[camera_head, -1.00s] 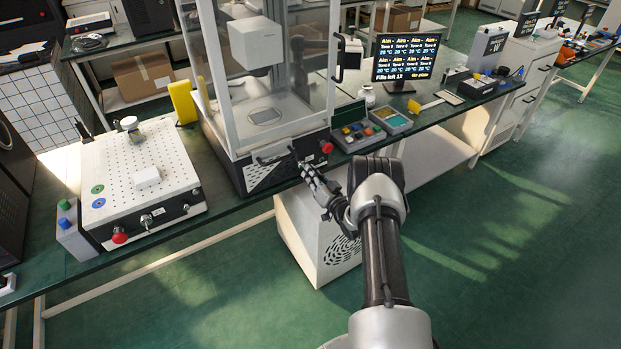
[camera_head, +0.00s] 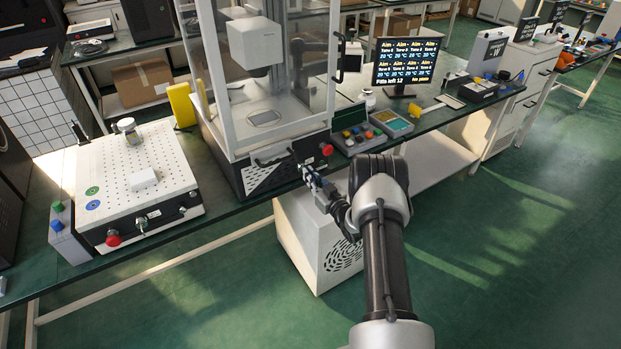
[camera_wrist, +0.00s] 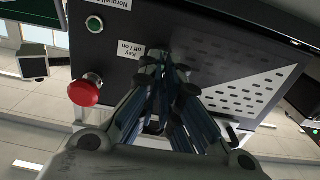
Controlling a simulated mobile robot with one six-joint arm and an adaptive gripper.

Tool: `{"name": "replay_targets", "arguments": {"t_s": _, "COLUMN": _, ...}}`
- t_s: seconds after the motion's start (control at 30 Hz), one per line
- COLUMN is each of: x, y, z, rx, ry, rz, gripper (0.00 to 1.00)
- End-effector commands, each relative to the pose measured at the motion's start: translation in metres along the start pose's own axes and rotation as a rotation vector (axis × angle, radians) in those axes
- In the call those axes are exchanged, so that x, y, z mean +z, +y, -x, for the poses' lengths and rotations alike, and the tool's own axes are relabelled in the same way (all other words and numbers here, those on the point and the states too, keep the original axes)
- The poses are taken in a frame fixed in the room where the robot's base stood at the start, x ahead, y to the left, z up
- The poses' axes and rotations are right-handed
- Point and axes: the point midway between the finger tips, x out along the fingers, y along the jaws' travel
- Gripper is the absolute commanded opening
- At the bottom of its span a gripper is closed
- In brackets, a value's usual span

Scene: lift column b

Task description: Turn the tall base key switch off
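The tall base is the dark base (camera_head: 232,170) of a tall glazed frame on the bench. In the wrist view its dark front panel (camera_wrist: 112,45) fills the upper part, upside down. A "Key off / on" label (camera_wrist: 133,60) is on the panel, beside my fingertips. The key switch itself is hidden behind my fingers, so its position cannot be told. My gripper (camera_wrist: 166,72) is in front of the panel by the label, its fingers close together. Whether they hold the key or touch it is unclear. In the head view my gripper (camera_head: 306,169) is at the panel's right part.
A red mushroom button (camera_wrist: 84,92) and a green button (camera_wrist: 94,24) are near my gripper on the panel. A bar handle (camera_head: 272,158) is on its front. A button box (camera_head: 354,139) stands to the right. A perforated plate unit (camera_head: 140,185) stands left.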

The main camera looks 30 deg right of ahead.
Motion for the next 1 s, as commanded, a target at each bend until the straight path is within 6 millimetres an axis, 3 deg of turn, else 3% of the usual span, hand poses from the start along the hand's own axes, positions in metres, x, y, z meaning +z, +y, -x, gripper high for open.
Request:
{"name": "replay_targets", "arguments": {"t_s": 0.3, "x": -0.0008, "y": 0.0001, "z": -0.0004, "rx": 0.0, "ry": 0.001, "rz": 0.004, "gripper": 0.0}}
{"name": "replay_targets", "arguments": {"t_s": 0.33, "x": -0.0008, "y": 0.0001, "z": -0.0004, "rx": 0.0, "ry": 0.001, "rz": 0.004, "gripper": 0.06}}
{"name": "replay_targets", "arguments": {"t_s": 0.63, "x": -0.0004, "y": 0.0001, "z": -0.0002, "rx": 0.0, "ry": 0.001, "rz": 0.003, "gripper": 0.25}}
{"name": "replay_targets", "arguments": {"t_s": 1.0, "x": 0.0, "y": 0.0007, "z": 0.0043, "rx": 0.001, "ry": 0.0, "rz": 0.002, "gripper": 0.25}}
